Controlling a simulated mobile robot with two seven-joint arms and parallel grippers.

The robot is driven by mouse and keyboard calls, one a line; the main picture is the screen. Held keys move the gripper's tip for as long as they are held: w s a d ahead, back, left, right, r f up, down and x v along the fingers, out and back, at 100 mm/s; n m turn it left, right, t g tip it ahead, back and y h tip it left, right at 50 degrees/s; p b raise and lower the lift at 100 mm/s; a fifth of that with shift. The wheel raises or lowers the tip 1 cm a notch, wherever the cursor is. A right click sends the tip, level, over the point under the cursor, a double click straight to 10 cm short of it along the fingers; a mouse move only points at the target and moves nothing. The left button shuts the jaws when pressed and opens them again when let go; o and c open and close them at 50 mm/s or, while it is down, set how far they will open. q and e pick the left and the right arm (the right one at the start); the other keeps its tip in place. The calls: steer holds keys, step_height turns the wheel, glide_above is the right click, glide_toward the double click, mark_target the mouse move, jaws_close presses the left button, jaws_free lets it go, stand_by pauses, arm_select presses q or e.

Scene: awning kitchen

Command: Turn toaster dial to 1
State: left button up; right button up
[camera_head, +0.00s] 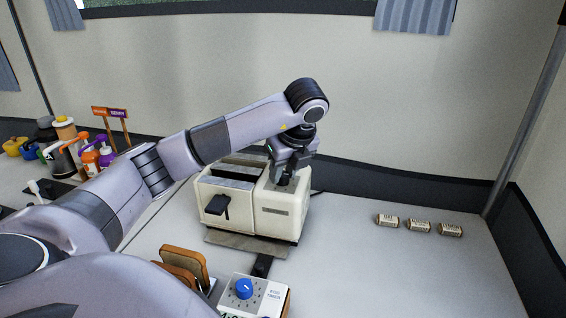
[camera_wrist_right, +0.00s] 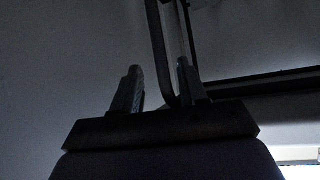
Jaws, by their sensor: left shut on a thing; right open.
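The cream toaster (camera_head: 282,213) stands on the counter in the head view, with two dark slots on top and a black lever (camera_head: 216,205) on its front. My left gripper (camera_head: 287,180) points down onto the toaster's top at the right end. It is shut on what appears to be the toaster dial. The dial and its markings are hidden by the fingers, so I cannot read its setting. My right gripper (camera_wrist_right: 160,85) shows only in the dark right wrist view. Its fingers are open and apart, away from the toaster.
A white box with a blue knob (camera_head: 244,287) and slices of toast (camera_head: 184,262) stand in front of the toaster. Several small labelled cylinders (camera_head: 419,226) lie at the right. Bottles (camera_head: 90,157) crowd the left. The counter right of the toaster is mostly clear.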

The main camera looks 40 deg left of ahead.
arm_select(q)
steer(key=n+p, duration=0.2)
steer(key=n+g+p, duration=0.1)
steer(key=shift+w+r+n+p, duration=0.15)
steer(key=shift+r+n+p, duration=0.2)
steer(key=shift+n, duration=0.05)
steer(key=n+g+p, duration=0.2)
steer(key=n+p, duration=0.2)
steer(key=n, duration=0.1)
steer(key=shift+w+f, duration=0.1)
steer(key=n+g+p, duration=0.1)
steer(key=n, duration=0.1)
steer(key=n+h+p, duration=0.1)
steer(key=n, duration=0.2)
steer(key=shift+w+a+f+g, duration=0.1)
steer(key=shift+a+g, duration=0.05)
steer(key=shift+g, duration=0.25)
steer(key=shift+a+f+n+g+h+p, duration=0.15)
steer(key=shift+n+h+p, duration=0.25)
steer(key=shift+n, duration=0.65)
steer(key=shift+d+n+g+h+p, duration=0.1)
steer(key=shift+n+g+h+p, duration=0.1)
steer(key=shift+n+h, duration=0.65)
steer(key=shift+n+y, duration=0.25)
steer(key=shift+n, duration=0.05)
steer(key=o, duration=1)
steer(key=shift+o, duration=0.2)
steer(key=v, duration=0.7)
